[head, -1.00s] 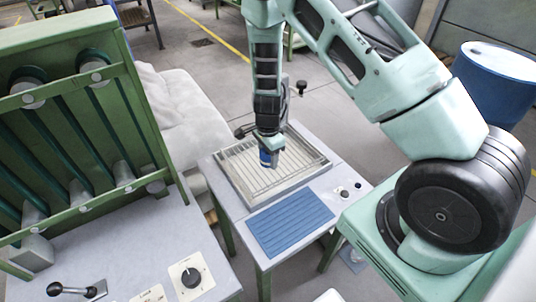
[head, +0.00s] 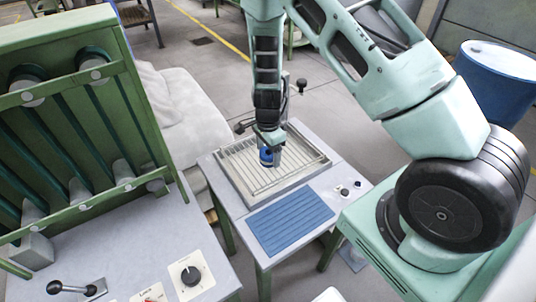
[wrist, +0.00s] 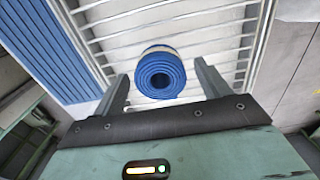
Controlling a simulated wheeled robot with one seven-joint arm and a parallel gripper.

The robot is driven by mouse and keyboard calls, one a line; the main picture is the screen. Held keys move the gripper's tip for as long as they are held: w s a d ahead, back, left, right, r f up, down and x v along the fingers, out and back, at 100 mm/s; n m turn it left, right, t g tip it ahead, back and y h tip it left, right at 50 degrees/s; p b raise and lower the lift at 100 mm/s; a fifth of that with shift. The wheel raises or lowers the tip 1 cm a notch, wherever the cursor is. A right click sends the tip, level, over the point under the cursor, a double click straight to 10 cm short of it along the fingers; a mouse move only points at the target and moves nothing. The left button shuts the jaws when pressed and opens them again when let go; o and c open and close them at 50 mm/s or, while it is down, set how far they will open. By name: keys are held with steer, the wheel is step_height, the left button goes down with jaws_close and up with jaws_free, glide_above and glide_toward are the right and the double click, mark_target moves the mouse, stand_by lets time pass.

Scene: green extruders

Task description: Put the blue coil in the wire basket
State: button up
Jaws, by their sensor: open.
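The blue coil (head: 266,158) stands inside the wire basket (head: 291,185), over its wires, left of the middle. In the wrist view the coil (wrist: 161,75) shows end-on, with a dark hole in its centre and a pale band on its side. The basket's pale wires (wrist: 215,38) run behind it. My gripper (head: 270,147) is just above the coil and hides part of it in the head view. In the wrist view my gripper (wrist: 161,70) is open, its two fingers on either side of the coil with a gap at each side.
The basket stands on a small grey table (head: 232,207) beside a blue ribbed mat (head: 290,222) and some knobs (head: 345,191). A green machine (head: 80,130) is at left, with a lever (head: 75,289) and dial (head: 190,276) in front. A blue drum (head: 497,82) stands at right.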

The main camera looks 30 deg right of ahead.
step_height(320, 180, up, 10)
steer(key=b, duration=0.1)
steer(key=s+a+r+n+y, duration=0.1)
steer(key=s+a+r+n, duration=0.3)
steer(key=a, duration=0.4)
steer(key=s+a+r+n, duration=0.3)
steer(key=s+n, duration=0.4)
steer(key=s+a+r+n, duration=0.4)
steer(key=s+n, duration=0.3)
steer(key=s, duration=0.1)
steer(key=s+a+r+n, duration=0.4)
steer(key=s+n, duration=0.3)
steer(key=shift+s+a+n, duration=0.25)
steer(key=shift+s+n, duration=0.15)
steer(key=shift+r, duration=0.1)
